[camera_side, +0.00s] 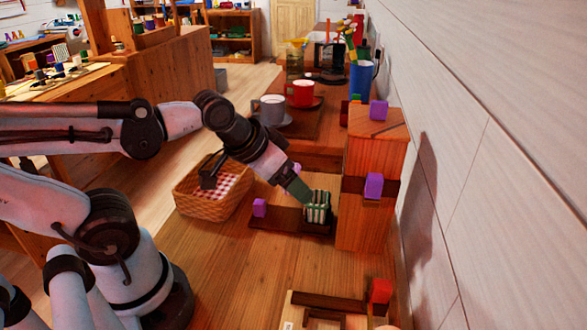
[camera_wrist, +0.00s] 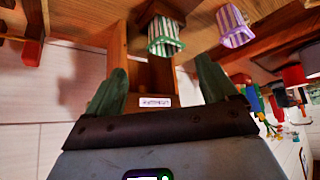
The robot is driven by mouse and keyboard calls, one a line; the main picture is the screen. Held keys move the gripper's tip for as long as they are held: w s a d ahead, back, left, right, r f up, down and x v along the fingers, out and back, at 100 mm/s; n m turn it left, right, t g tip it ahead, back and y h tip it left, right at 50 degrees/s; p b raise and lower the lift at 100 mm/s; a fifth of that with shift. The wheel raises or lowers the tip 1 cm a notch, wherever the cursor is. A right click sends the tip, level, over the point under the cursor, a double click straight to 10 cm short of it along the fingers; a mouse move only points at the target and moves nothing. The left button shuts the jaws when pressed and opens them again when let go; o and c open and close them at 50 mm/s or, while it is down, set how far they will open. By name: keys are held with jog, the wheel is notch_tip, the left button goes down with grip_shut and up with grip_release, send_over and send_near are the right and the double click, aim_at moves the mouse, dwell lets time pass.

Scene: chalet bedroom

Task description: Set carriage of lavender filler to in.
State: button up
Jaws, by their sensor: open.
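The lavender filler is likely the upright wooden box (camera_side: 362,220) by the wall, with purple knobs on its top (camera_side: 378,110) and front (camera_side: 374,185). At its foot a low dark slide (camera_side: 283,222) runs left to another purple knob (camera_side: 259,207); this looks like its carriage, standing out from the box. A green-striped cup (camera_side: 318,207) sits at the slide's box end; it also shows in the wrist view (camera_wrist: 163,37). My gripper (camera_side: 299,188) is open, just above and left of that cup. In the wrist view my fingers (camera_wrist: 161,66) are apart with nothing between them.
A purple-striped cup (camera_wrist: 235,25) is close by in the wrist view. A wicker basket (camera_side: 213,190) with checked cloth stands left of the slide. Mugs (camera_side: 270,108) on a tray and a blue tumbler (camera_side: 362,78) stand behind. A wooden fixture with a red knob (camera_side: 380,290) is in front.

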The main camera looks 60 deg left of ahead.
aim_at(260, 201)
jog(key=shift+c, duration=1.2)
jog(key=shift+w+a+n+g, duration=0.1)
jog(key=shift+a+n+g, duration=0.2)
jog(key=shift+a, duration=0.05)
jog(key=shift+c, duration=1.4)
jog(key=a+n+g, duration=0.4)
jog(key=a+n, duration=0.1)
jog(key=a+n+g, duration=0.1)
jog(key=a+n, duration=0.1)
jog(key=a, duration=0.1)
jog(key=shift+s+a+g, duration=0.1)
jog(key=shift+s+g, duration=0.15)
jog(key=shift+g, duration=0.15)
jog(key=shift+c, duration=0.5)
jog(key=shift+n+g, duration=0.4)
jog(key=shift+n, duration=0.3)
jog(key=shift+s+a+f, duration=0.1)
jog(key=shift+a+f, duration=0.05)
jog(key=shift+f, duration=1.85)
jog(key=shift+a+f, duration=0.2)
jog(key=shift+f, duration=1.85)
jog(key=shift+s+a+f, duration=0.1)
jog(key=shift+a+f, duration=0.05)
jog(key=shift+f, duration=1.85)
grip_shut()
jog(key=shift+w, duration=0.1)
